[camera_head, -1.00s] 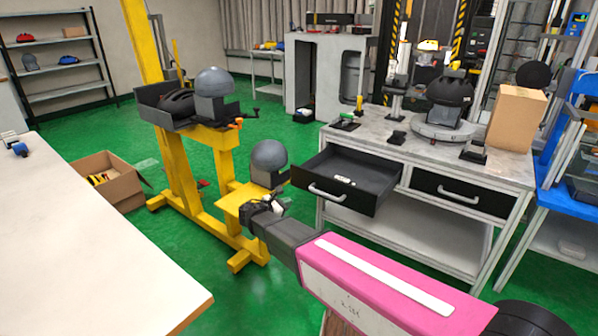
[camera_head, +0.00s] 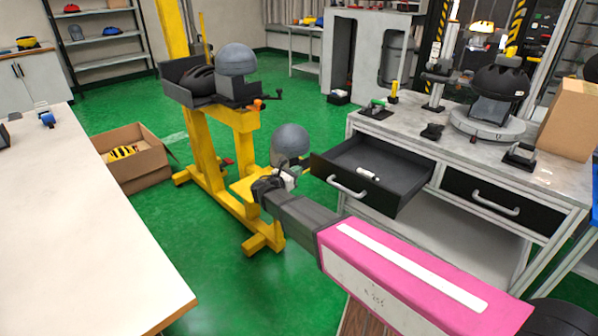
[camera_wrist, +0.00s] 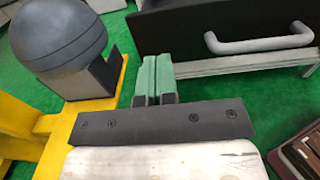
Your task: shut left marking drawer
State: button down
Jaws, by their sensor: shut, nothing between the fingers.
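The left drawer (camera_head: 335,187) of the grey workbench stands open, pulled out toward the floor side. It has a black front with a silver handle (camera_head: 347,188) and holds white marker-like items (camera_head: 368,174). In the wrist view the drawer front (camera_wrist: 228,22) and its handle (camera_wrist: 262,38) show at the upper right. My gripper (camera_wrist: 153,75) has green fingers that are together and empty. They point toward the space left of the drawer front, apart from the handle. In the head view my gripper (camera_head: 290,178) is just left of the drawer front, beside the grey headform.
A grey headform (camera_wrist: 62,38) on a yellow stand (camera_head: 262,190) is close on the left of my gripper. The shut right drawer (camera_head: 500,203) is beside the open one. A cardboard box (camera_head: 135,165) and white table (camera_head: 80,220) stand left. Green floor is clear between.

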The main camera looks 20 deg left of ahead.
aim_at(320, 159)
jog(key=x, duration=1.1)
jog(key=x, duration=2.8)
jog(key=shift+s+r, duration=0.1)
